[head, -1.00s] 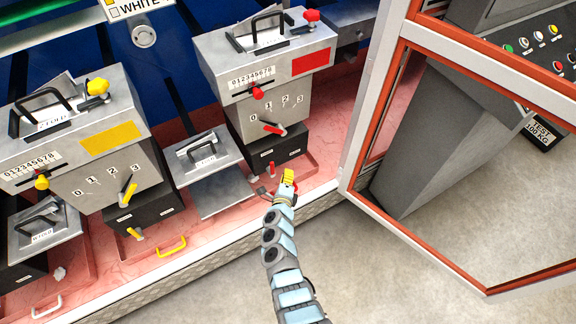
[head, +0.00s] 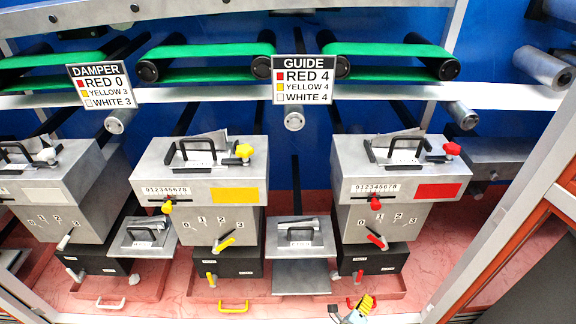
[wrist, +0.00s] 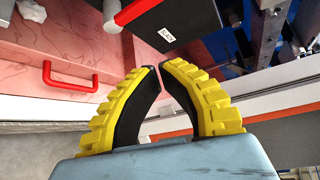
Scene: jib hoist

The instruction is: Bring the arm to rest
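My gripper (wrist: 159,68) has two yellow-ribbed black fingers. In the wrist view their tips almost meet, with only a thin gap and nothing between them. In the head view my gripper (head: 366,304) shows at the bottom edge, in front of the red-marked grey unit (head: 345,165). Most of my arm is outside the head view. I cannot tell whether the gripper touches anything.
Yellow-marked (head: 190,178) and white-marked (head: 60,185) units stand left on the pink base. Signs for damper (head: 100,85) and guide (head: 303,80) hang above. An orange-edged frame (head: 520,245) stands at right, and a pale rail runs along the front.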

